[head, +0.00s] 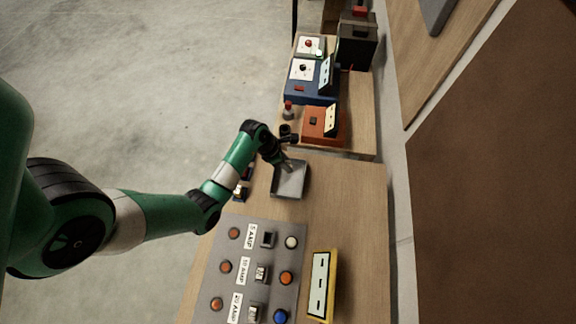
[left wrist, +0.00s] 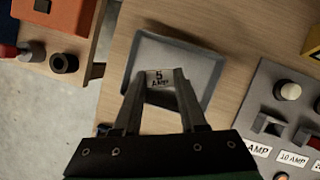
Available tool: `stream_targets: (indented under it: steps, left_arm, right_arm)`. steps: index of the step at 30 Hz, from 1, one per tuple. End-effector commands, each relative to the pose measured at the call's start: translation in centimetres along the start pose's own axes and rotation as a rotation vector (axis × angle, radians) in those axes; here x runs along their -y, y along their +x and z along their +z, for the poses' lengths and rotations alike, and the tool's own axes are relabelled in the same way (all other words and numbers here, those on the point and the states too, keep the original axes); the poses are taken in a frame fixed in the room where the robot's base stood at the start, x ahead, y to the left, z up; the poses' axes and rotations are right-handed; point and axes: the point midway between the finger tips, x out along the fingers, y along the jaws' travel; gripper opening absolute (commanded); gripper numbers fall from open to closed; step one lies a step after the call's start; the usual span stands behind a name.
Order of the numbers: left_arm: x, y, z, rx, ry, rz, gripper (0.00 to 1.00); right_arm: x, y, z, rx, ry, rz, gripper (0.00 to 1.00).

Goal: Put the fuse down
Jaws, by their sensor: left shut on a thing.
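In the head view the fuse is too small to make out. My right gripper is not in view.
A grey fuse panel (head: 243,243) with amp labels, sockets and coloured buttons lies nearer, with a yellow-framed meter (head: 321,285) beside it. An orange box (head: 322,124), a blue box (head: 305,90) and a dark box (head: 357,48) stand farther back. Bare wood (head: 350,200) lies right of the tray.

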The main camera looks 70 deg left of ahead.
Motion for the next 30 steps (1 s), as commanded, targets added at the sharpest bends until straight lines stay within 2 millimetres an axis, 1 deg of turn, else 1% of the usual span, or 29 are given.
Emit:
stream_targets:
  steps: [1,8,9,12,14,25,26,30]
  left_arm:
    - [-0.4,1.0,-0.1,0.000,-0.001,0.000,0.00]
    - [-1.0,1.8,0.0,0.000,-0.001,-0.001,0.00]
    - [-1.2,2.4,-0.1,-0.001,-0.001,-0.001,0.00]
    - [-1.1,4.0,-0.9,-0.003,-0.001,-0.003,0.00]
    - [-1.1,4.6,-1.1,-0.003,-0.001,-0.003,0.00]
    - [-1.1,5.0,-1.3,-0.001,-0.001,-0.001,0.00]
    - [-1.1,5.0,-1.3,-0.001,-0.001,-0.001,0.43]
    - [-1.1,5.0,-1.3,-0.001,-0.001,-0.001,0.68]
  right_arm:
    - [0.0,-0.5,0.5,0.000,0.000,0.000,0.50]
    - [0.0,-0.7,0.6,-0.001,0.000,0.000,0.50]
    - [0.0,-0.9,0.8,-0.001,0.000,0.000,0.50]
    - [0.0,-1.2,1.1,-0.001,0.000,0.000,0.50]
    - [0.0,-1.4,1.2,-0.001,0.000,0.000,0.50]
    - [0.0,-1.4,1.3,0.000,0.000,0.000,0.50]
    - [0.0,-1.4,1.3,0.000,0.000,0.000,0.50]
    - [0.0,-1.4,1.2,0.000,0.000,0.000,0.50]
